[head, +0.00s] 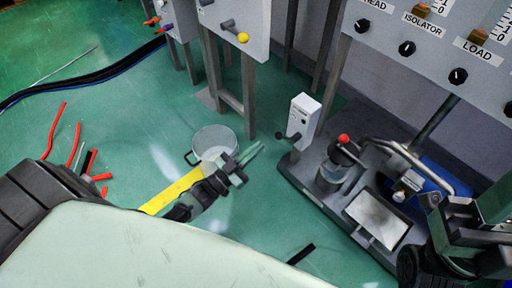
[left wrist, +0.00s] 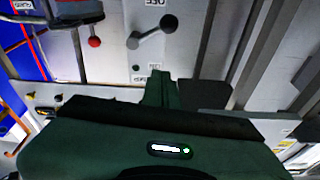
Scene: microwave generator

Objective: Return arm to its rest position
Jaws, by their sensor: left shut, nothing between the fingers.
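My left gripper (head: 254,153) is in the middle of the head view, above the green floor and near a round metal pot-like object (head: 214,138). Its slim green fingers are together with nothing between them. In the left wrist view the closed fingers (left wrist: 158,88) point at a grey panel. Part of my right arm (head: 465,235) shows at the lower right edge of the head view. Its fingertips cannot be made out there.
A grey machine base (head: 300,182) with a red-knobbed part (head: 344,139) stands at right. A control panel (head: 440,55) hangs at upper right. Red sticks (head: 77,145) and a yellow strip (head: 172,190) lie on the floor.

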